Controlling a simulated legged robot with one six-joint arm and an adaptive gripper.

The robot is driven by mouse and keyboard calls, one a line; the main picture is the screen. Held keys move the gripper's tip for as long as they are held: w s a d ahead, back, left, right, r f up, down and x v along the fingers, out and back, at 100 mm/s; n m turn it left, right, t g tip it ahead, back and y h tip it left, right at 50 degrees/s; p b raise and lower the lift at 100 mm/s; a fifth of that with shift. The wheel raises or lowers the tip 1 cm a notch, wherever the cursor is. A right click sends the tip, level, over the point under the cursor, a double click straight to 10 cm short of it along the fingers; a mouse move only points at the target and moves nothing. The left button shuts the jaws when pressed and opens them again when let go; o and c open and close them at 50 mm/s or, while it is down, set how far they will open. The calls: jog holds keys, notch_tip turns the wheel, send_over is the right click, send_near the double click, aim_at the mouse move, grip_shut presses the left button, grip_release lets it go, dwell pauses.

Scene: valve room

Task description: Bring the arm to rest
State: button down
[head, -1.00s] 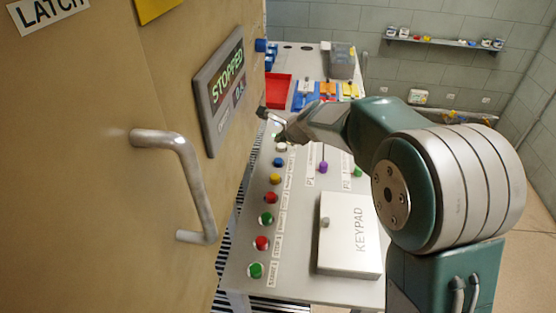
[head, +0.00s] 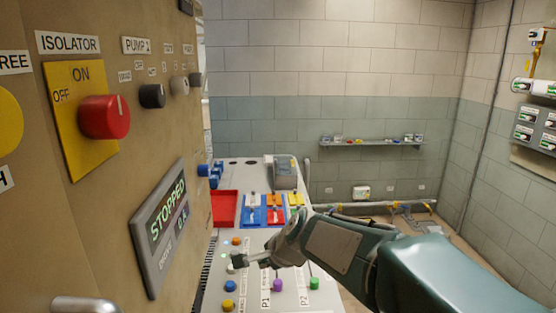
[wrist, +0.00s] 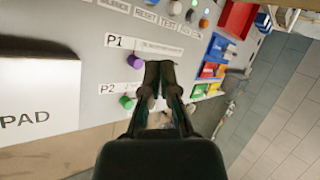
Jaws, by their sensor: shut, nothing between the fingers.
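My gripper (head: 250,260) is shut and empty. In the head view my arm reaches in from the lower right, and the gripper is over the grey control desk (head: 215,272), pointing left. In the wrist view the shut fingers (wrist: 160,80) are in the middle, in front of the desk's P1 and P2 labels. A purple knob (head: 277,285) and a green knob (head: 314,283) are below the gripper in the head view. Whether the fingers touch the desk cannot be told, but they seem to be above it.
A tan cabinet with a red isolator knob (head: 104,117) and a STOPPED display (head: 163,225) stands close on the left. A red tray (head: 224,208) and blue bins (head: 254,216) are further along the desk. A wall shelf (head: 372,143) is at the back. The floor on the right is partly hidden by my arm.

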jog(key=s+d+n+h, duration=0.2)
jog(key=s+d+n, duration=0.4)
jog(key=s+d, duration=0.3)
jog(key=s+d+n+h, duration=0.3)
jog(key=s+d, duration=0.6)
jog(key=s, duration=0.7)
jog(key=n, duration=0.2)
jog(key=shift+s+d+n+g, duration=0.25)
jog(key=shift+n+g, duration=0.05)
jog(key=shift+n, duration=0.1)
